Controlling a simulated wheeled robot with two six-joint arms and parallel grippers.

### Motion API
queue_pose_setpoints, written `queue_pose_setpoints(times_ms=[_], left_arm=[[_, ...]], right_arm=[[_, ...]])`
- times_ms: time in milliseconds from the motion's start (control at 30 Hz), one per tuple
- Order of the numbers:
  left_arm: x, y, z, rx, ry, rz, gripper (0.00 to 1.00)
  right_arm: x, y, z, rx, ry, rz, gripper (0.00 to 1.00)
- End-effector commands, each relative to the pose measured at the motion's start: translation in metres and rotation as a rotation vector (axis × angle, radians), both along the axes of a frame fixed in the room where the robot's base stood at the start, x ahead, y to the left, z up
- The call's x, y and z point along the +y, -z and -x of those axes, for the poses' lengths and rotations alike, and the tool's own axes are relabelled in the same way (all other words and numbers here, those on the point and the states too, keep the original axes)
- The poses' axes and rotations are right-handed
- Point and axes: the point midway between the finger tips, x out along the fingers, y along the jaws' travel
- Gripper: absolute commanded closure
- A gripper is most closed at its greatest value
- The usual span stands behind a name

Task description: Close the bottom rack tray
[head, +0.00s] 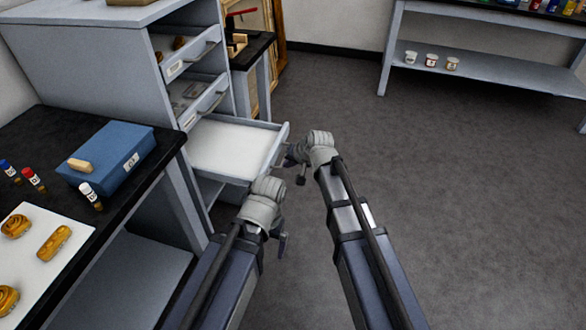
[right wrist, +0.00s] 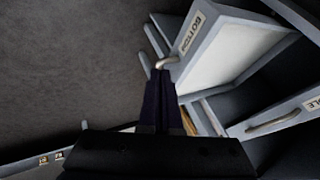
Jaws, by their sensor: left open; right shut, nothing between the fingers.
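The bottom rack tray (head: 232,146) stands well out of the grey rack (head: 112,62) and has an empty white floor. In the right wrist view, its front (right wrist: 191,32) carries a label reading BOTTOM and a metal handle (right wrist: 167,62). My right gripper (head: 290,161) is at the tray's front, fingers shut and empty. In the right wrist view, its fingertips (right wrist: 160,72) are right at the handle; I cannot tell whether they touch. My left gripper (head: 283,243) is open, lower and nearer, apart from the tray.
Two higher trays, the upper (head: 190,59) and the middle one (head: 207,102), stand partly out. Grey floor (head: 450,200) is clear to the right.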

Motion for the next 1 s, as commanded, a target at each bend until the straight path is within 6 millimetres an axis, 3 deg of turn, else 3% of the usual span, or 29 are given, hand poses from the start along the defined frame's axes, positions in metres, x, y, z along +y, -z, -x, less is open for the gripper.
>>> queue_pose_setpoints(times_ms=[33, 167, 300, 500, 1000], left_arm=[[0.0, 0.014, 0.0, 0.0, 0.0, 0.0, 0.0], [0.0, 0.028, 0.0, 0.0, 0.0, 0.0, 0.0], [0.0, 0.02, 0.0, 0.0, 0.0, 0.0, 0.0], [0.0, 0.02, 0.0, 0.0, 0.0, 0.0, 0.0], [0.0, 0.02, 0.0, 0.0, 0.0, 0.0, 0.0]], right_arm=[[0.004, 0.014, -0.007, 0.0, -0.001, 0.001, 1.0], [0.011, 0.028, -0.016, 0.0, -0.001, 0.001, 1.0], [0.031, 0.02, -0.021, 0.0, -0.002, 0.0, 1.0], [0.044, 0.02, -0.025, 0.0, -0.001, 0.001, 1.0], [0.048, 0.02, -0.025, 0.0, -0.001, 0.001, 1.0]])
